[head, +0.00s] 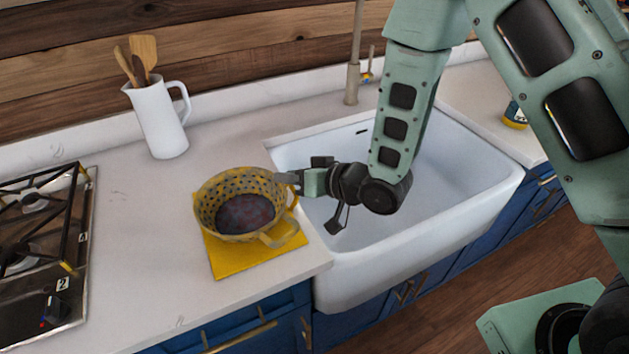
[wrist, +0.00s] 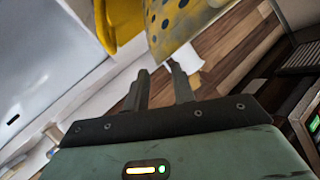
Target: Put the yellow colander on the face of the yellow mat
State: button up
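The yellow colander (head: 213,219), dotted with holes, stands upright over the yellow mat (head: 232,262) on the counter left of the sink. It appears to rest on the mat and hides much of its face; the contact underneath is hidden. A loop handle sticks out at its front right. My gripper (head: 294,183) is at the colander's right rim. In the wrist view my gripper's two fingers (wrist: 160,84) are apart with nothing seen between them. The colander's wall (wrist: 183,22) is just past the fingertips, and a yellow surface, probably the mat (wrist: 120,20), lies beside it.
The white sink (head: 440,215) is right of the mat, under my arm. A white jug (head: 158,122) with wooden utensils stands behind on the counter. A gas hob (head: 40,260) is at the left. A tap (head: 354,70) rises behind the sink. Counter between hob and mat is clear.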

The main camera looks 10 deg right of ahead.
jog(key=s+d+r+n+g+h, duration=0.2)
jog(key=s+d+r+g+h, duration=0.2)
jog(key=s, duration=0.9)
jog(key=s+d+r+n+g+h+b, duration=0.1)
jog(key=s+d+r+g+h, duration=0.4)
jog(key=s, duration=0.8)
jog(key=shift+s+d+r+n+h, duration=0.15)
jog(key=shift+s+r+n+h, duration=0.3)
jog(key=shift+r, duration=0.2)
jog(key=shift+w, duration=0.1)
dwell(0.8)
